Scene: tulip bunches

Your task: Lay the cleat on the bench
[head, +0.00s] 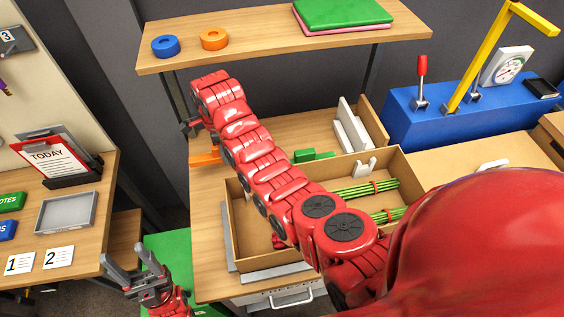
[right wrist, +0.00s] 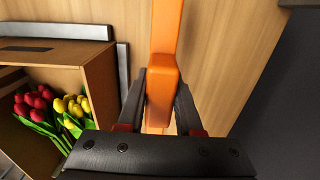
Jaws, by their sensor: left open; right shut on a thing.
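The orange cleat (head: 205,158) is at the left edge of the wooden bench (head: 285,128), partly hidden by my right arm. My right gripper (head: 192,128) is shut on it; the right wrist view shows the cleat (right wrist: 164,30) between the two fingers (right wrist: 160,100), with its long bar running away over the bench wood (right wrist: 225,40). I cannot tell whether the cleat touches the bench. My left gripper (head: 128,262) is open and empty, low at the left, off the bench's front left corner.
A cardboard box (head: 408,168) with green-stemmed bunches stands on the bench; red and yellow tulips (right wrist: 72,108) show in the right wrist view. A shelf (head: 265,22) hangs above. A blue fixture (head: 400,125) stands at right, a side table (head: 95,210) at left.

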